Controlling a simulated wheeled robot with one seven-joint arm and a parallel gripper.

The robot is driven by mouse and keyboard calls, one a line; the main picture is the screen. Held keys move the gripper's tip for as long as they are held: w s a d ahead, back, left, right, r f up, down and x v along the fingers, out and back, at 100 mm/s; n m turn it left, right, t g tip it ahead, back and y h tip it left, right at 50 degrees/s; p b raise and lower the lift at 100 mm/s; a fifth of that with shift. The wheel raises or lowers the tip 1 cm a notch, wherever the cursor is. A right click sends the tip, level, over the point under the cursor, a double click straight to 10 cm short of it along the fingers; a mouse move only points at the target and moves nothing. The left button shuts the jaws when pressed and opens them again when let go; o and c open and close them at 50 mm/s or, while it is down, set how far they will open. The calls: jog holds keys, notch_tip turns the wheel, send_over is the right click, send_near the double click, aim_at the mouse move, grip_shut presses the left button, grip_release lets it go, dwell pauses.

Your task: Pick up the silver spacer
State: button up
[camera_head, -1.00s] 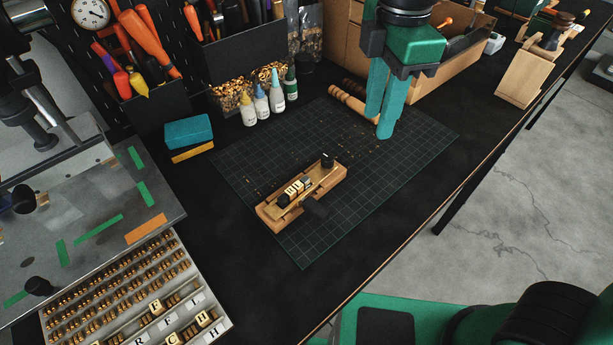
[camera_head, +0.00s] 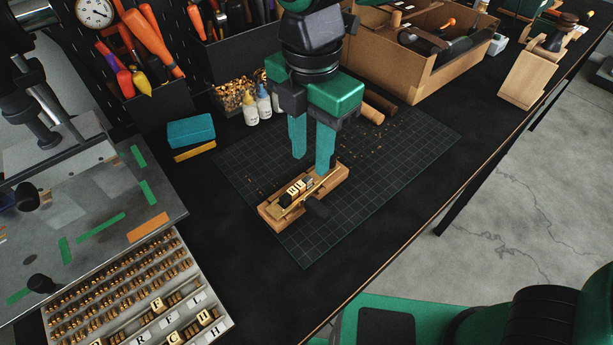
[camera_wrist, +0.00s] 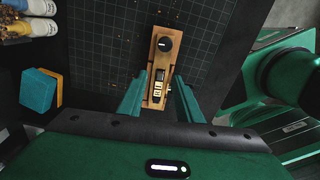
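The silver spacer (camera_head: 308,182) is a small grey piece in the wooden holder (camera_head: 275,217), at the end of a short row of brass letter blocks (camera_head: 295,188). The holder lies on the dark cutting mat. My gripper (camera_head: 312,166) is open, with its teal fingers pointing down above the far half of the holder, and nothing shows between them. In the wrist view the fingers (camera_wrist: 159,82) stand on either side of the holder, level with the row. The spacer is small there, and I cannot make out its edges.
A tray of letter blocks (camera_head: 130,290) and the press plate (camera_head: 80,215) are at the left. The mat (camera_head: 390,150) is mostly clear on the right.

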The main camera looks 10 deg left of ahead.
aim_at(310, 176)
jog(key=shift+s+f, duration=0.1)
jog(key=shift+f, duration=2.2)
grip_shut()
jog(key=shift+r, duration=0.2)
jog(key=shift+a+r, duration=0.1)
jog(key=shift+r, duration=0.55)
notch_tip(310, 176, up, 3)
jog(key=shift+f, duration=0.15)
jog(key=s+a+r, duration=0.4)
jog(key=s+r, duration=0.6)
jog(key=r, duration=0.1)
jog(key=shift+s+a, duration=0.2)
jog(key=shift+s, duration=0.2)
